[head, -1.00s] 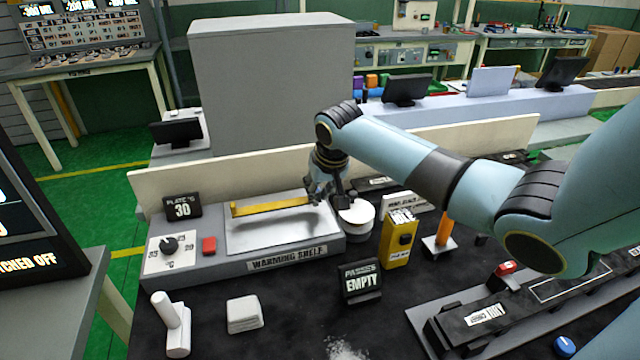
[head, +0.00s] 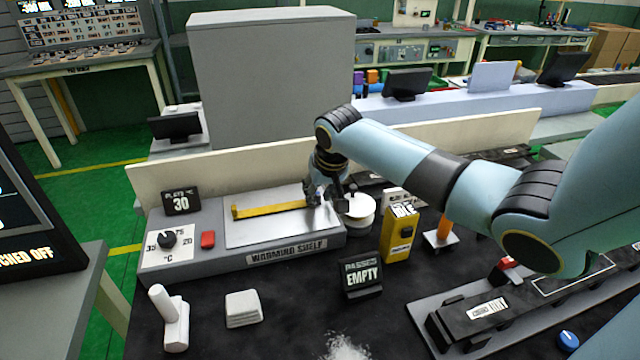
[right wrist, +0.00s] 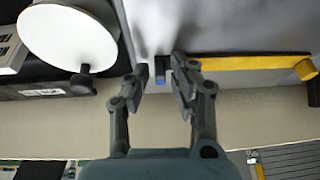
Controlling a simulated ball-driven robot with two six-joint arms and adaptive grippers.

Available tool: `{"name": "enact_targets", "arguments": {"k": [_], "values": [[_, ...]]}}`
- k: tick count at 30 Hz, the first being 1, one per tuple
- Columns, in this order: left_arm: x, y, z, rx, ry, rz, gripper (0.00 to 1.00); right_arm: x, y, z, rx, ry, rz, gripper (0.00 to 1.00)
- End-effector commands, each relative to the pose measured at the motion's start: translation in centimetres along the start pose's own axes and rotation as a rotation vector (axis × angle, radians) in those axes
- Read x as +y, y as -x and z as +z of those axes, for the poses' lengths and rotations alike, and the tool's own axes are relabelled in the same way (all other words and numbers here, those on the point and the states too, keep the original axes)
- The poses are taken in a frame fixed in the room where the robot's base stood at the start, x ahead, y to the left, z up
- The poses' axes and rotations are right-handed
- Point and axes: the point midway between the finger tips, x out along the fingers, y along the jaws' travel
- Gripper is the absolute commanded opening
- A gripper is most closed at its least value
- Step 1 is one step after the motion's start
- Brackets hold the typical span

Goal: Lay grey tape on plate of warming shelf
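A long yellow strip (head: 270,209) lies along the plate (head: 265,232) of the warming shelf (head: 215,265). It looks level and close to the plate. No strip that is plainly grey shows on the plate. My right gripper (head: 322,197) points down at the strip's right end. In the right wrist view, the fingers (right wrist: 161,74) stand on both sides of a small dark block with a blue end (right wrist: 162,76), beside the yellow strip (right wrist: 250,65). A narrow gap shows by one finger; contact is unclear. My left gripper is out of view.
A round white disc (head: 357,206) stands close to the right of my right gripper. A yellow box (head: 398,236) and an "EMPTY" sign (head: 361,275) stand nearer. A low cream wall (head: 225,182) runs behind the shelf.

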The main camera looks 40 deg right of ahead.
Motion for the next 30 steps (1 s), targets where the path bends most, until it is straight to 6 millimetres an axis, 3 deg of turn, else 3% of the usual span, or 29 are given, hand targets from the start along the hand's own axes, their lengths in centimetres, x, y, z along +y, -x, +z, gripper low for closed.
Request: {"name": "enact_targets", "arguments": {"k": [3, 14, 24, 30], "values": [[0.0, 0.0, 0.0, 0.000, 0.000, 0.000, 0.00, 0.0, 0.0, 0.0, 0.000, 0.000, 0.000, 0.38], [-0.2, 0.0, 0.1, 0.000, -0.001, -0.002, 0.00, 0.0, 0.8, 0.0, 0.001, 0.000, 0.000, 0.38], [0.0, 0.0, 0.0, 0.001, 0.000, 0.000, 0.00, 0.0, 7.8, -0.1, 0.004, 0.003, 0.000, 0.38], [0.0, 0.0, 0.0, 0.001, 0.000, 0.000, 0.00, 0.1, 11.0, -0.1, 0.002, 0.001, 0.001, 0.38]]}}
